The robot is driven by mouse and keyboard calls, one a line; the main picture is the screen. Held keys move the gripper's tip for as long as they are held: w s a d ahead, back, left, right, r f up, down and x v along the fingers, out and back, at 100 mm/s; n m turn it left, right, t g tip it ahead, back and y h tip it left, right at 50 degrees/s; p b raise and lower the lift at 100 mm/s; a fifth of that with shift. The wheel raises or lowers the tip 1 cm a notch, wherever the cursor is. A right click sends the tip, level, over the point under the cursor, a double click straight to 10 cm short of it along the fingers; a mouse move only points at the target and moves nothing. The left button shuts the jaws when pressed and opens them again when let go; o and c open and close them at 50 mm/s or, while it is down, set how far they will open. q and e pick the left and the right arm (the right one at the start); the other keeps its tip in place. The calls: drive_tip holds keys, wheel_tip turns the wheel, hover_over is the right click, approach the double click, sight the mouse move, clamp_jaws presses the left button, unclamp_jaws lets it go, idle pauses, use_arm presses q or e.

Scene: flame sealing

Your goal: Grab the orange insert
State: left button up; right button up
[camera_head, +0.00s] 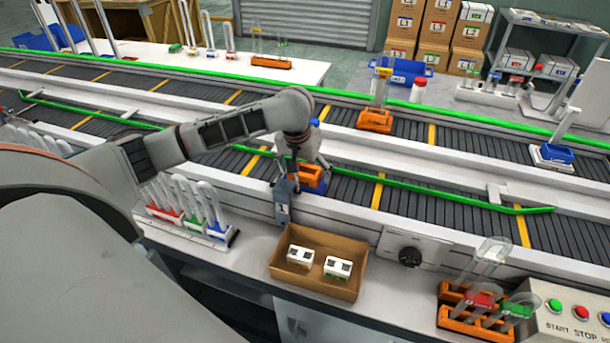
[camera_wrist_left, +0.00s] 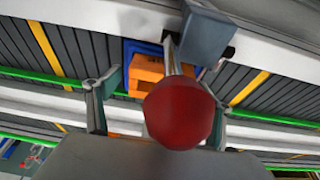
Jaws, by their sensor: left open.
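The orange insert (camera_head: 312,178) sits on the near conveyor lane, partly hidden by my left gripper (camera_head: 303,172). In the left wrist view the orange insert (camera_wrist_left: 146,74) appears beyond the spread fingers, with blue parts around it. My left gripper (camera_wrist_left: 157,98) is open there, its two fingers apart and nothing visibly held between them. A red knob on a metal rod (camera_wrist_left: 180,112) covers part of the space between the fingers. Whether the fingers touch the insert cannot be told. My right gripper is not in view.
A grey box marked 1 (camera_head: 283,208) stands close to the gripper at the conveyor edge. A cardboard box (camera_head: 345,290) with two white blocks is in front. A tube rack (camera_head: 190,232) is at left. Another orange holder (camera_head: 375,120) stands on the far lane.

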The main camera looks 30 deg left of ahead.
use_arm(q)
drive_tip(key=c, duration=1.3)
drive_tip(key=shift+c, duration=0.2)
drive_tip(key=shift+r, duration=0.1)
